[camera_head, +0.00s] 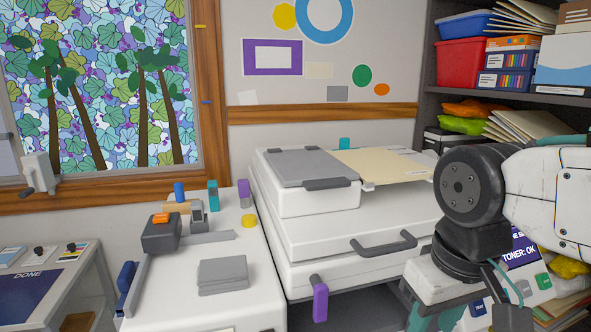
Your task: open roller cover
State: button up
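A large white copier (310,237) stands in the middle. On its top left is a raised white unit with a grey top panel (305,166) and a short dark handle (331,183) at its front edge. A longer dark bar handle (383,245) sits on the copier's front face. Both sections look closed. No part is labelled as the roller cover, so I cannot tell which one it is. My arm (560,205) comes in from the right in front of the copier's right end and hides part of it. My gripper's fingertips are not visible.
A tan folder (383,165) lies on the copier's top right. A purple lever (320,298) hangs at its lower front. A white counter (185,300) with a stapler-like device (161,234) and grey pad stands left. Shelves (440,75) stand at right.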

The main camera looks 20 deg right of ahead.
aim_at(312, 167)
jog(key=u, duration=0.05)
jog(key=i, duration=0.2)
jog(key=k, duration=0.95)
jog(key=z, duration=1.45)
jog(key=i, duration=1.1)
jog(key=u, duration=1)
